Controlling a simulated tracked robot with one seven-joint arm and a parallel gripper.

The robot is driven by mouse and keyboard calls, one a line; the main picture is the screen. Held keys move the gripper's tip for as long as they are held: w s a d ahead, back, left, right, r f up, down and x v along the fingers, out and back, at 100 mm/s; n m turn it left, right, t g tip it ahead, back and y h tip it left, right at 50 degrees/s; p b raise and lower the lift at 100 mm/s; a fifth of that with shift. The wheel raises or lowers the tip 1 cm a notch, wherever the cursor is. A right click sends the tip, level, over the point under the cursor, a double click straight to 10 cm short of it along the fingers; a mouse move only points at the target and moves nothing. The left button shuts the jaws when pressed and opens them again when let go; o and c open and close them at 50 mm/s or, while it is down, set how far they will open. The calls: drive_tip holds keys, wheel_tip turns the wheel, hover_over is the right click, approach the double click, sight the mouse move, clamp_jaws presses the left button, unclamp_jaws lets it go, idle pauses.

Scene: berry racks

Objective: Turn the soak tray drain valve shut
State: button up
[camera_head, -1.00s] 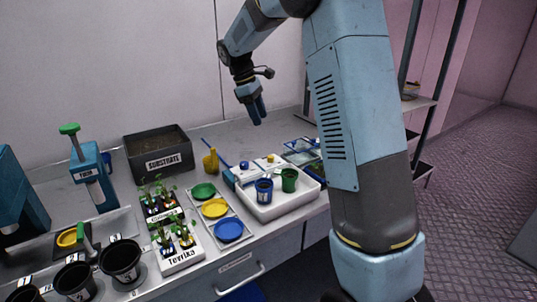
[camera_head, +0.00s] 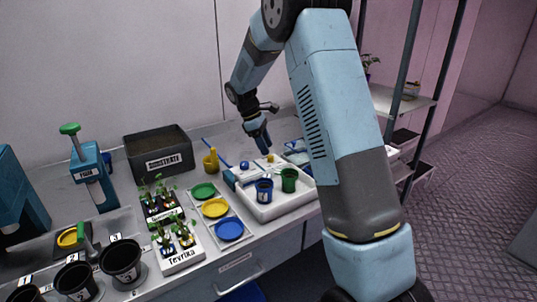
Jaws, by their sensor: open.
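The white soak tray (camera_head: 286,208) stands on the bench right of centre, with a blue cup (camera_head: 264,191) and a green cup (camera_head: 289,180) in it. A blue knob (camera_head: 244,165) and a small yellow knob (camera_head: 270,158) show at the tray's back. A blue piece (camera_head: 229,179) sits at its left corner. I cannot tell which of these is the drain valve, or its turn position. My gripper (camera_head: 266,148) is open and points down just above the back of the tray, close to the yellow knob, with no clear contact visible.
A substrate box (camera_head: 158,162), a yellow container (camera_head: 211,162) and a board of coloured discs (camera_head: 215,208) stand left of the tray. Seedling trays (camera_head: 181,256) and black pots (camera_head: 121,262) are farther left. My arm hides the bench's right end. A shelf rack (camera_head: 400,103) stands behind.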

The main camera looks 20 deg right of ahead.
sight(271, 156)
drive_tip(key=shift+x, duration=2)
clamp_jaws()
